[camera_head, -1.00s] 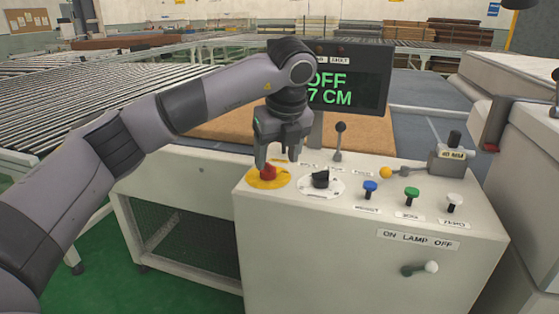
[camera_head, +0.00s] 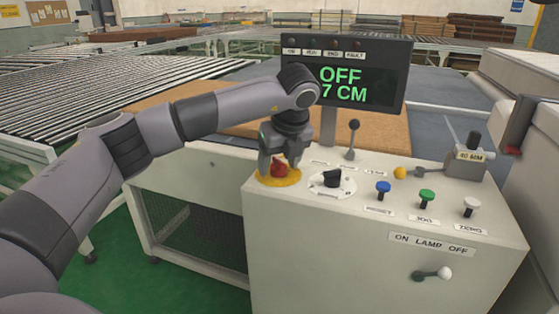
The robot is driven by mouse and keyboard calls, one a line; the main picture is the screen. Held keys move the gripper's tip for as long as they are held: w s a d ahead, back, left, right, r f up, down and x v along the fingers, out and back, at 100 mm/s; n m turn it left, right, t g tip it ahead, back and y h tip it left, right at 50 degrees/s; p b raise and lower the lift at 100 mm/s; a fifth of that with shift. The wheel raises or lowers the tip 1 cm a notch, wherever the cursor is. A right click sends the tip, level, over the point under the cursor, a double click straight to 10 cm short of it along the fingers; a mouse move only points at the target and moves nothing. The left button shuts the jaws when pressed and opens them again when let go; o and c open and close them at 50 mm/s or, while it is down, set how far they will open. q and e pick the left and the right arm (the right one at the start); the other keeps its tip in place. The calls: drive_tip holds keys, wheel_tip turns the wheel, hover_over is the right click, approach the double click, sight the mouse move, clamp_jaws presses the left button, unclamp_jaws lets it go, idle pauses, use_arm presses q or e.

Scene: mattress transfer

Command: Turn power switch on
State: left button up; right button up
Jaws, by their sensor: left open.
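A white control console (camera_head: 345,235) stands in front of me. On its top, a red knob (camera_head: 279,169) sits on a yellow disc, with a black rotary switch (camera_head: 332,178) on a white dial just right of it. I cannot tell which of them is the power switch. My left gripper (camera_head: 281,167) points down with its fingers open on either side of the red knob; whether they touch it I cannot tell. The display (camera_head: 345,85) reads "OFF" and "7 CM" in green. My right gripper is not in view.
Blue (camera_head: 383,187), green (camera_head: 427,195) and white (camera_head: 471,203) buttons line the console's right side. A black-knobbed lever (camera_head: 352,138) stands behind the rotary switch. A lamp lever (camera_head: 432,274) is on the front. Roller conveyors (camera_head: 70,95) lie behind.

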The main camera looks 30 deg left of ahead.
use_arm(q)
drive_tip(key=c, duration=1)
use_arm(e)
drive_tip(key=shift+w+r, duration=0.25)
